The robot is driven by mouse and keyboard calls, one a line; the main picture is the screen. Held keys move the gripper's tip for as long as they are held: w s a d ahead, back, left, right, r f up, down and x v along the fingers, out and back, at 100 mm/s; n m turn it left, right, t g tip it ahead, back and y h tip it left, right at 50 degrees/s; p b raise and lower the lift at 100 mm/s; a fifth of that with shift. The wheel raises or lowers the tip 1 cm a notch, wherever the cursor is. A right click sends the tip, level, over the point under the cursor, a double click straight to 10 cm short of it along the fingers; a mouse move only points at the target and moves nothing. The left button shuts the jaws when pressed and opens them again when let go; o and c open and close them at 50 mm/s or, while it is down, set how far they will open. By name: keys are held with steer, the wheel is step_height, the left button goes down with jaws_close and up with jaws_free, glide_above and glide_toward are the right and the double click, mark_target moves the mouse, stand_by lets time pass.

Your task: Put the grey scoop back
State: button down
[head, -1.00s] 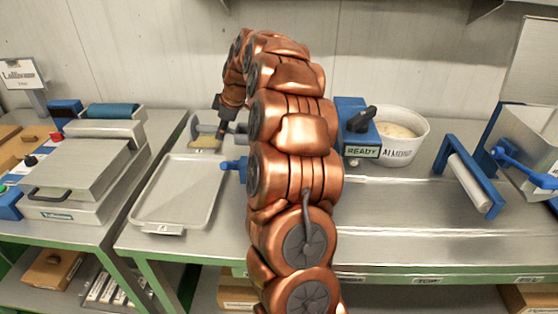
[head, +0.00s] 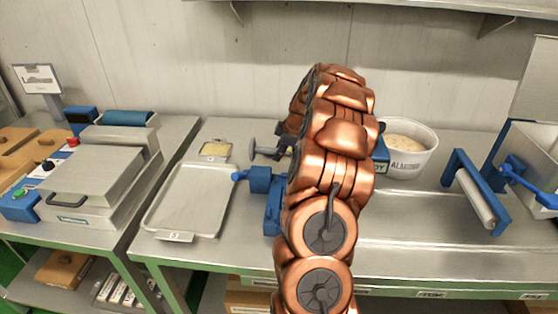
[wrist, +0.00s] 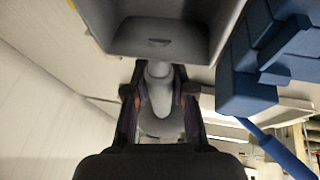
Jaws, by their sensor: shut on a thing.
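My gripper (head: 284,148) is shut on the handle of the grey scoop (head: 266,153), behind the large tray and left of my copper arm. In the wrist view the scoop's handle (wrist: 158,72) lies between my two dark fingers (wrist: 159,98). Its wide grey bowl (wrist: 160,38) extends ahead of the fingertips. In the head view the scoop is small and partly hidden by the gripper. I cannot tell whether it touches the table.
A small dish with yellowish contents (head: 214,150) sits left of the scoop. A large empty tray (head: 188,200) lies in front. A blue device (head: 270,195) stands beside my arm, partly hidden. A white tub labelled ALMOND (head: 410,160) is right. The table is clear in front of the tub.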

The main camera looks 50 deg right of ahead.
steer(key=shift+f+p, duration=0.65)
steer(key=shift+f, duration=1.5)
steer(key=shift+f, duration=0.1)
steer(key=c, duration=1)
jaws_free()
steer(key=shift+r, duration=0.25)
steer(key=shift+s+d+r+b, duration=0.1)
steer(key=shift+s+r+b, duration=0.05)
steer(key=shift+r+b, duration=0.15)
steer(key=b+v, duration=0.3)
steer(key=v, duration=0.8)
steer(key=shift+s+b, duration=0.1)
steer(key=shift+b, duration=0.25)
